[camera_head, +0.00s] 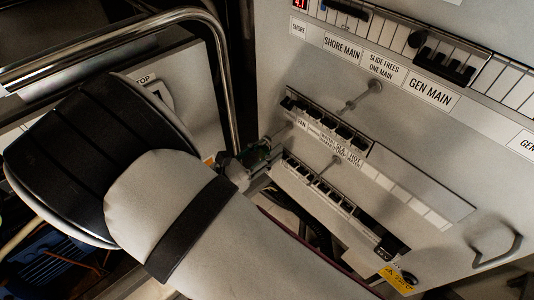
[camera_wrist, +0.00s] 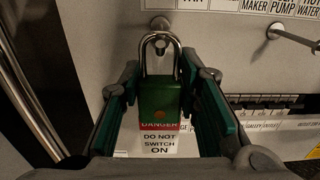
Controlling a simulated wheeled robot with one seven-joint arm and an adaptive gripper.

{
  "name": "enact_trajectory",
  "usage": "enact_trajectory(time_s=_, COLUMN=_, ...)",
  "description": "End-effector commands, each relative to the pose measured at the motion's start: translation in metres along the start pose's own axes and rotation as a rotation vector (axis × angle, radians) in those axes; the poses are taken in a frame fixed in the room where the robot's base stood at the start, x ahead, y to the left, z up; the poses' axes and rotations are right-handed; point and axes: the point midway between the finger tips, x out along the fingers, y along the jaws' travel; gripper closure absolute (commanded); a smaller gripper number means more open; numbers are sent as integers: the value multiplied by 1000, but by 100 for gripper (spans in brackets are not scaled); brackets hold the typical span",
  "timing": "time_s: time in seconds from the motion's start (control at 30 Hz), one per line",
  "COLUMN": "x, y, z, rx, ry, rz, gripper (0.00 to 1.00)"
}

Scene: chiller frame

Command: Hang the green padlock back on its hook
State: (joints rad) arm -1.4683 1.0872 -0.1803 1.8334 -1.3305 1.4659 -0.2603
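The green padlock (camera_wrist: 160,98) is upright between the fingers of my gripper (camera_wrist: 160,85), which look closed against its sides. Its silver shackle (camera_wrist: 147,47) points up. A metal hook peg (camera_wrist: 159,23) on the grey panel shows just above the shackle's top; I cannot tell whether the shackle is around it or in front of it. A red and white danger tag (camera_wrist: 160,141) shows below the padlock. In the head view the padlock (camera_head: 258,155) is small and partly hidden by my gripper (camera_head: 250,162), left of the breaker rows.
Other pegs stick out of the panel, one below the labels (camera_head: 372,88) and one between the breaker rows (camera_head: 335,161). A bent metal rail (camera_head: 222,60) runs left of my gripper. A handle (camera_head: 497,247) is at the lower right.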

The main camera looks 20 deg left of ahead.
Motion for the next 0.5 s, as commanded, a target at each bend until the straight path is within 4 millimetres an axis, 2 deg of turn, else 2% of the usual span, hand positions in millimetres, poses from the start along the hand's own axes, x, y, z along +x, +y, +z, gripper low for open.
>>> enact_trajectory(time_s=0.5, x=0, y=0, z=2, rx=0, ry=-1, rz=-1, gripper=100)
